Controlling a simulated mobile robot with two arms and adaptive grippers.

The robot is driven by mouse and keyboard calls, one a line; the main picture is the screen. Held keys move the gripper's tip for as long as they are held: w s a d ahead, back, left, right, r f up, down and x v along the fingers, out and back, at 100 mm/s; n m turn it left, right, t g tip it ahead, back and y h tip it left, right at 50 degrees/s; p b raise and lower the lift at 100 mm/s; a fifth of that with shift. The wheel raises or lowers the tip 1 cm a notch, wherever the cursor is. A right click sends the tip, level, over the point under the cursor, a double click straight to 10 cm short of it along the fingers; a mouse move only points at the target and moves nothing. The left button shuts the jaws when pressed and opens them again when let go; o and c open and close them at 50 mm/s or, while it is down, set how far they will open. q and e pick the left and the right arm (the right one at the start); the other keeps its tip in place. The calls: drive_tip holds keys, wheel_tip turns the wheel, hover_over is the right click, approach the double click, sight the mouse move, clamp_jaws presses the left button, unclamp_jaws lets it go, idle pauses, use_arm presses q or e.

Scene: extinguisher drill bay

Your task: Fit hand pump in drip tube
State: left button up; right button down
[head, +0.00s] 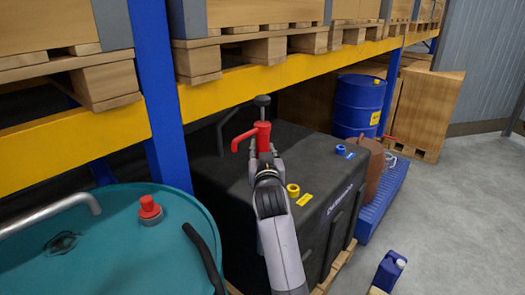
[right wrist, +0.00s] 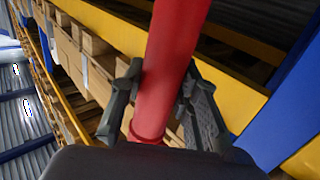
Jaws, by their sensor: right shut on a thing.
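The red hand pump (head: 262,137), with a black knob on top and a short spout pointing left, is held upright by my right gripper (head: 263,160) above the black tank. In the right wrist view the pump's red body (right wrist: 172,60) passes between the two fingers of this gripper (right wrist: 160,95), which are shut on it. I cannot tell for certain which part is the drip tube. A yellow ring fitting (head: 293,190) and a blue ring fitting (head: 341,149) stand on the tank top. The pump's lower end is hidden in the head view. My left gripper is not in view.
The black tank (head: 330,215) stands under a yellow rack beam (head: 270,76). A teal drum (head: 130,265) with a red cap (head: 150,209) is at the front left. A blue drum (head: 359,107) is behind. A blue jerrycan (head: 389,270) is at lower right; grey floor (head: 450,210) is clear.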

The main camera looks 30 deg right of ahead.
drive_tip(key=shift+f, duration=0.15)
idle(0.4)
drive_tip(key=shift+f+b, duration=0.55)
drive_tip(key=shift+f, duration=0.1)
drive_tip(key=shift+f+b, duration=2.1)
drive_tip(key=shift+f, duration=1.5)
idle(3.2)
